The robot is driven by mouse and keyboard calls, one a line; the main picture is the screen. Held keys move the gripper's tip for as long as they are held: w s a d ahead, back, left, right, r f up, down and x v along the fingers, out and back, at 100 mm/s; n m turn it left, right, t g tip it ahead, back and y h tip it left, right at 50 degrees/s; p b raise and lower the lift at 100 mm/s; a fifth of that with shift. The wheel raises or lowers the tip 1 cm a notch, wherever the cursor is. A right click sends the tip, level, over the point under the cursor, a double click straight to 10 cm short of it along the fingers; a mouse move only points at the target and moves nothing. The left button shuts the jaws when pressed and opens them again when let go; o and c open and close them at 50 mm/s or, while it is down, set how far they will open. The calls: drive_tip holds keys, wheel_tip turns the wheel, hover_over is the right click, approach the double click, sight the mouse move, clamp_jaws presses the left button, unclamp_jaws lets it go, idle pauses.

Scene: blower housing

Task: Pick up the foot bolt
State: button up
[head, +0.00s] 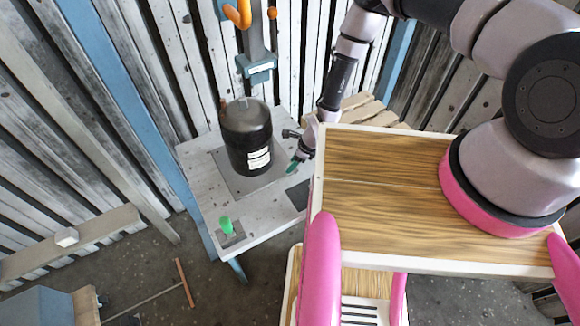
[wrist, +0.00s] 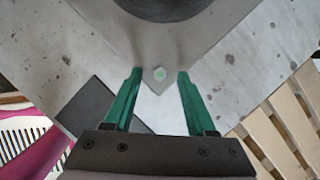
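A green upright peg (head: 226,225) stands on a small grey plate near the table's front-left corner; it looks like a bolt, but I cannot be sure it is the foot bolt. My gripper (head: 295,164) is beside the base plate, right of the black housing.
The black cylindrical housing (head: 247,135) stands on its base plate (head: 228,178) on the pale table (head: 200,170). A dark flat patch (head: 298,195) lies at the table's right edge. A blue post with an orange hook (head: 238,15) is behind. A wooden pallet (wrist: 290,120) is beside the table.

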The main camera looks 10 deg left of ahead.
clamp_jaws()
wheel_tip(320, 180, up, 10)
drive_tip(key=shift+r, duration=0.25)
idle(0.3)
